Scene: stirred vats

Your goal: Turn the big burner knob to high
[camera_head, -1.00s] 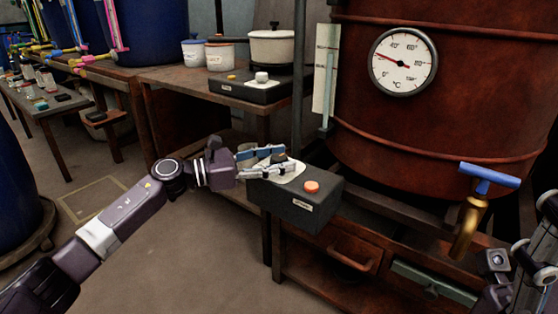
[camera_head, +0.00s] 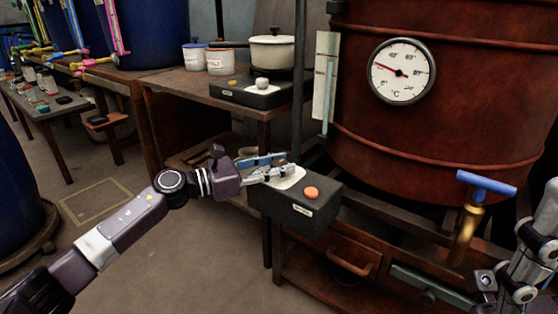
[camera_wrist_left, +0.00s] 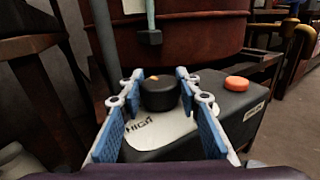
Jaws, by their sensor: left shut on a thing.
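The big burner knob (camera_wrist_left: 160,95) is black and round, with a small orange mark at the far-left edge of its top. It sits on a pale plate (camera_wrist_left: 170,127) that reads HIGH at its near-left part in the left wrist view. The plate lies on a dark burner box (camera_head: 296,213). My left gripper (camera_head: 286,167) is shut on the knob, its blue-padded fingers on either side. In the head view the fingers mostly hide the knob. Part of my right arm or gripper (camera_head: 486,288) shows at the lower right; its jaws are unclear.
An orange button (camera_head: 311,193) is on the box beside the plate. A rusty vat (camera_head: 440,150) with a dial thermometer (camera_head: 402,71) stands behind. A blue-handled tap (camera_head: 486,182) is at the right. A table holds another burner (camera_head: 250,92) with a pot (camera_head: 272,52).

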